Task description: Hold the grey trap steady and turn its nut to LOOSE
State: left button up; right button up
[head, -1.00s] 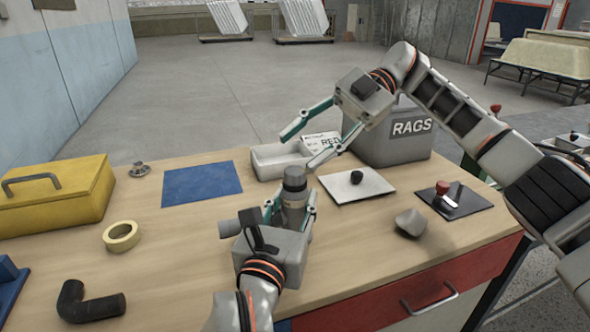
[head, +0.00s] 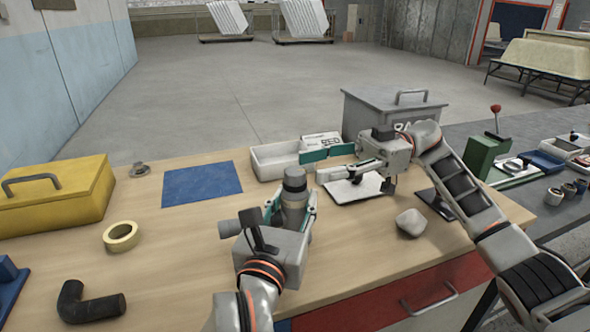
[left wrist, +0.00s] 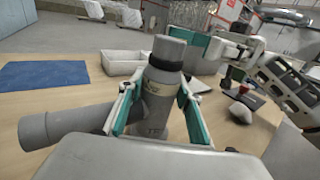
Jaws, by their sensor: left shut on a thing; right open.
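The grey trap (head: 293,213) stands upright on the wooden bench, with a side branch (head: 229,229) pointing left. Its dark nut (head: 294,179) is at the top. My left gripper (head: 290,207) is shut on the trap's body below the nut; the left wrist view also shows its teal fingers on both sides of the trap (left wrist: 157,105). My right gripper (head: 320,163) is open and empty. Its fingers point left toward the nut, just right of it and apart from it. I cannot read any marking on the nut.
A white tray (head: 270,164) and a grey rag bin (head: 375,112) stand behind. A white plate (head: 345,192) lies under my right gripper. The blue mat (head: 201,184), tape roll (head: 121,236), black elbow (head: 88,303) and yellow toolbox (head: 60,196) are left.

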aim_at(295, 170)
jog(key=shift+x, duration=2.65)
jog(key=c, duration=1.1)
